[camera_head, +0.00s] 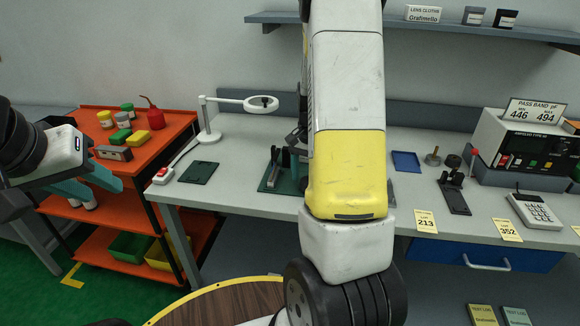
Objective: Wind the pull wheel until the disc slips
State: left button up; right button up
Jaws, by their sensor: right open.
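No pull wheel or disc shows clearly. A dark upright device (281,160) on a green base (267,184) stands on the bench, partly covered by my right arm; I cannot tell whether it is the tape payoff. My left gripper (106,197) is at the left, in front of the orange cart, with its teal fingers apart and nothing seen between them. My right arm runs up the middle of the view and hides part of the bench. I cannot make out its gripper.
The bench (235,155) carries a ring lamp (208,135), a dark green mat (198,173), a blue tray (406,162), a black fixture (453,193), a keypad (535,211) and a meter (520,145). An orange cart (165,140) stands left. A shelf (430,30) runs above.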

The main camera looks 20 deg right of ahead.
notch_tip(320, 180, up, 7)
dwell(0.3)
jog(key=shift+r, duration=0.1)
jog(key=s+a+r+n+t+y, duration=0.2)
jog(key=s+a+r+n+t, duration=0.4)
jog(key=s+a+r+n, duration=0.4)
jog(key=s+a+r, duration=0.5)
jog(key=s+a, duration=0.1)
jog(key=s, duration=0.2)
jog(key=shift+a+r, duration=0.3)
jog(key=shift+a, duration=0.1)
